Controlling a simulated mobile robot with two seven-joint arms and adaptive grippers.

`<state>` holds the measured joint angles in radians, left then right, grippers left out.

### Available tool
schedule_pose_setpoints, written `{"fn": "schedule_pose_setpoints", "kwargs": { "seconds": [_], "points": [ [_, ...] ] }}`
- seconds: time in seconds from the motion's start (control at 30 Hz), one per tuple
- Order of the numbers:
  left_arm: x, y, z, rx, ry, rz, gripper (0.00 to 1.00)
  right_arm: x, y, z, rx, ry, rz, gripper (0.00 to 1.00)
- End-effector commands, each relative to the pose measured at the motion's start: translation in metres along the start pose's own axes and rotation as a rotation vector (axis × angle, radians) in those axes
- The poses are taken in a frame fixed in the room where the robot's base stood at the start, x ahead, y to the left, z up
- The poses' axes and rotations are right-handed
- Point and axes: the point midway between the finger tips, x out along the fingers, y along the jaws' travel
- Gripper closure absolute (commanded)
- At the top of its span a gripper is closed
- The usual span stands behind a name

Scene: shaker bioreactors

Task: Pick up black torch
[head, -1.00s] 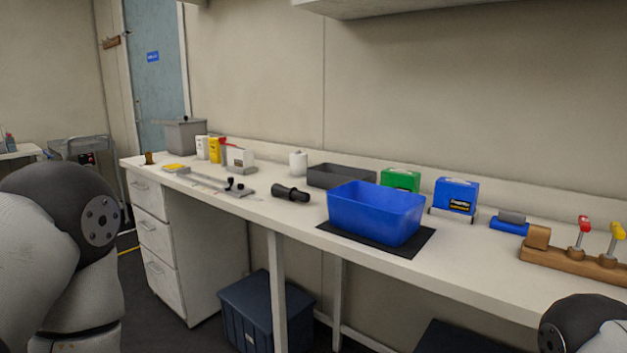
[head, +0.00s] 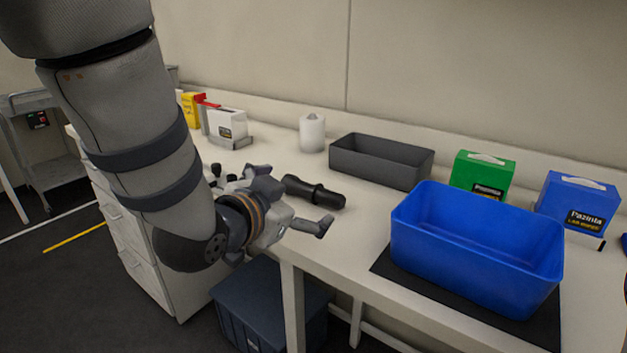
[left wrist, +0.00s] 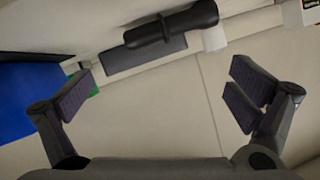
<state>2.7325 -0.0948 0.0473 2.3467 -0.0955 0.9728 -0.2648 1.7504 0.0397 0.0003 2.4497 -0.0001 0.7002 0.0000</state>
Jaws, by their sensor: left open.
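The black torch (head: 314,191) lies on its side on the white bench, left of the blue tub. In the left wrist view the torch (left wrist: 170,24) is near the top edge, beyond the fingers. My left gripper (head: 292,200) is open and empty at the bench's front edge, just on the near side of the torch. Its spread fingers (left wrist: 163,92) show in the left wrist view with nothing between them. Part of the torch's left end is close behind the gripper in the head view. My right gripper is out of view.
The blue tub (head: 470,260) stands on a black mat (head: 390,266) to the right. A dark grey tray (head: 378,163) and white cylinder (head: 313,134) stand behind the torch. Green (head: 483,174) and blue (head: 578,203) boxes line the back right. A white box (head: 227,123) is at left.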

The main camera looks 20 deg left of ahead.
Motion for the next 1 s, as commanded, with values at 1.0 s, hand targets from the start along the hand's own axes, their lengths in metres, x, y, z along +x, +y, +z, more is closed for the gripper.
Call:
{"fn": "schedule_pose_setpoints", "kwargs": {
  "seconds": [1.0],
  "points": [
    [0.116, -0.003, 0.004, -0.001, -0.004, 0.001, 0.29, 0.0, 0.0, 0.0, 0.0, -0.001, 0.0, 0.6]
  ]
}}
